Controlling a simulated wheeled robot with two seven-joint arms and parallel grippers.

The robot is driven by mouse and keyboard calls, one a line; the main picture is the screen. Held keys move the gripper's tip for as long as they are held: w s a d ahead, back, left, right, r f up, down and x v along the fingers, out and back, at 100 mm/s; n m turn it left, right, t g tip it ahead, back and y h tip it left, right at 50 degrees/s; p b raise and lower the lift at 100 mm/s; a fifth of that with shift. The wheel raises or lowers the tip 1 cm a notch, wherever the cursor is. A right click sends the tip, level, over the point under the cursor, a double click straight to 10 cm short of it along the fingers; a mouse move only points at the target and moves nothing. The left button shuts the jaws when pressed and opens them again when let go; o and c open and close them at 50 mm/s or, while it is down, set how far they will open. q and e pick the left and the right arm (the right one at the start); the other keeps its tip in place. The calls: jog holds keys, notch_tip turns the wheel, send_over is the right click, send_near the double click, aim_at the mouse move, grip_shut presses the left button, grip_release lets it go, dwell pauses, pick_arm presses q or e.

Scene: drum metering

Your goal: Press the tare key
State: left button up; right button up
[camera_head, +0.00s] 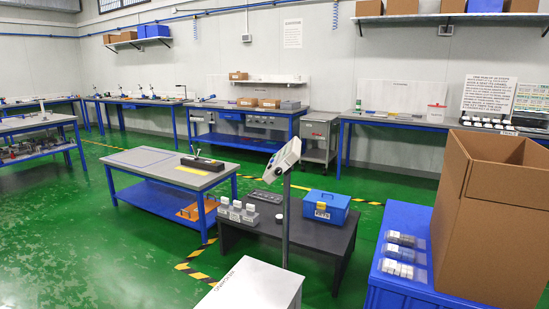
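A white and grey indicator head (282,162) sits tilted on top of a thin grey post (286,222) near the middle of the view. I see it at an angle, and a small greenish patch shows near its upper end. The keys are too small to tell apart, so I cannot pick out the tare key. The post's foot is hidden behind a white box-shaped unit (258,284) with dark lettering on its left side, at the bottom edge. Neither of my grippers shows in the view.
Behind the post, a dark low table (270,230) holds a blue case (326,206) and several small white-topped containers. A large open cardboard box (495,215) stands on a blue surface at the right. Green floor is clear at the lower left.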

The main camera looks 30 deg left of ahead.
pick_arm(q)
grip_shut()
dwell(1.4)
